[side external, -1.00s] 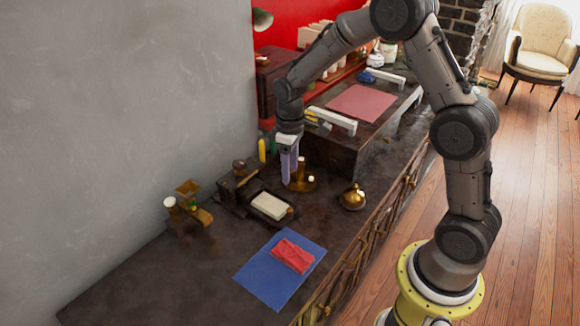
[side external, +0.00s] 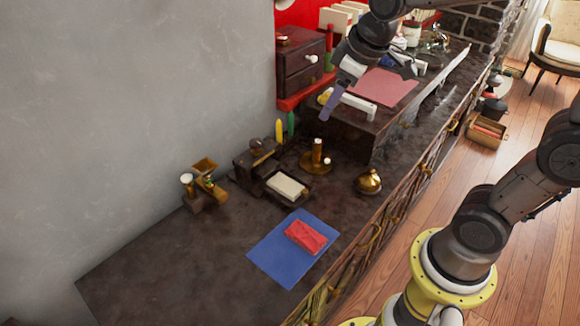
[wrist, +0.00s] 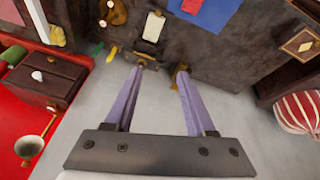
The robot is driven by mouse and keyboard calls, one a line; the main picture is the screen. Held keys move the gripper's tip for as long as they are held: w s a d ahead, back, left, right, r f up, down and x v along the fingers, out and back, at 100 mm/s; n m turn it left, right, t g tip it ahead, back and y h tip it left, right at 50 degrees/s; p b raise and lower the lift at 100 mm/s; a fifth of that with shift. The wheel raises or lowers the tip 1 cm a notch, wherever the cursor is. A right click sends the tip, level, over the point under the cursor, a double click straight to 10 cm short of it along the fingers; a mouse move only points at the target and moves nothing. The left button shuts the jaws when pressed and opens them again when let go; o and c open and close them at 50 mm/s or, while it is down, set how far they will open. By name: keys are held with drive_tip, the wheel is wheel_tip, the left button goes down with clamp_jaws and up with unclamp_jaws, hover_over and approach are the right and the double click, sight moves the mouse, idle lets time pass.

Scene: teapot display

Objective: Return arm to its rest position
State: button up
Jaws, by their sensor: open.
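My gripper (side external: 332,102) is raised in the side external view, partly hidden behind my own arm, with a purple finger showing over the back of the counter. In the wrist view my gripper (wrist: 160,74) has its two purple fingers spread apart with nothing between them. It is open and empty, and touches nothing that I can make out. My arm is folded up, and its middle part runs out of the top and right of the side external view.
On the dark counter (side external: 140,270) lie a blue mat (side external: 268,263) with a red folded cloth (side external: 306,236), a brass domed object (side external: 368,181) and a brass candle holder (side external: 317,160). A drawer box (side external: 300,65) stands by the wall. A red-pink sheet (side external: 383,87) lies on the raised shelf.

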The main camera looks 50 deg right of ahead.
drive_tip(key=s+a+f+m+t, duration=0.1)
drive_tip(key=s+m, duration=0.2)
drive_tip(key=s, duration=1.3)
drive_tip(key=shift+s+a+f, duration=0.15)
drive_tip(key=shift+s+a, duration=0.1)
drive_tip(key=shift+s, duration=0.1)
idle(0.5)
